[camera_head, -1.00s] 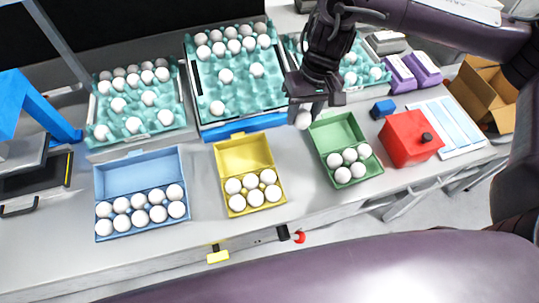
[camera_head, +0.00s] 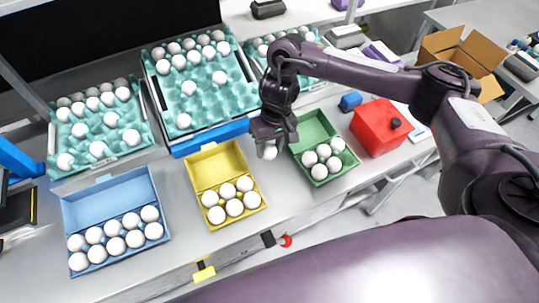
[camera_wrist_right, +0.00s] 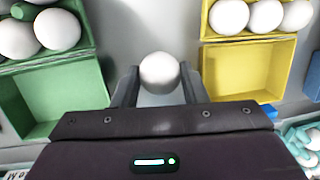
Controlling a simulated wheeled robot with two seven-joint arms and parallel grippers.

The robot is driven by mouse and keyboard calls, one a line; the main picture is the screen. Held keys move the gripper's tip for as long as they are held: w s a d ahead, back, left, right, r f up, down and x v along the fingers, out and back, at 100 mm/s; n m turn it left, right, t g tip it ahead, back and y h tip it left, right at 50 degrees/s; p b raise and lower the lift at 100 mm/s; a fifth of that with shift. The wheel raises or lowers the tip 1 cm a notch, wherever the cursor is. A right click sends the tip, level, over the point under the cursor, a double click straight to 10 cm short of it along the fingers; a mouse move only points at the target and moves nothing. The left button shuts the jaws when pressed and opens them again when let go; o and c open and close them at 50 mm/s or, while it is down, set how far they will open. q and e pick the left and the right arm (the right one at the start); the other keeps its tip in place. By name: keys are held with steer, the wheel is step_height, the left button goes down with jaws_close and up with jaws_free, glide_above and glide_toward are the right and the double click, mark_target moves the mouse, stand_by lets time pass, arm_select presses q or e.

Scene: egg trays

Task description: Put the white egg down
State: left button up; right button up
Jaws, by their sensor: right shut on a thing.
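My right gripper (camera_head: 271,147) is shut on a white egg (camera_head: 269,152) and holds it between the yellow carton (camera_head: 213,163) and the green carton (camera_head: 312,128), close to the green one's left side. In the right wrist view the egg (camera_wrist_right: 160,72) sits between the two fingertips over bare grey table. There the green carton (camera_wrist_right: 70,90) is on the left and the yellow carton (camera_wrist_right: 240,75) on the right. Both cartons are open, with several white eggs in their front halves. The egg's height above the table is hard to tell. My left gripper is not in view.
A blue carton (camera_head: 105,203) with several eggs stands at left. Teal egg trays (camera_head: 75,150) line the back, the middle one on a blue base (camera_head: 205,138). A red box (camera_head: 375,128) and small blue block (camera_head: 350,101) stand right of the green carton.

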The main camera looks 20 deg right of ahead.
mark_target(270, 155)
step_height(270, 155, down, 4)
steer(key=shift+r+b, duration=0.2)
steer(key=shift+b, duration=0.25)
steer(key=shift+f, duration=0.15)
steer(key=o, duration=0.6)
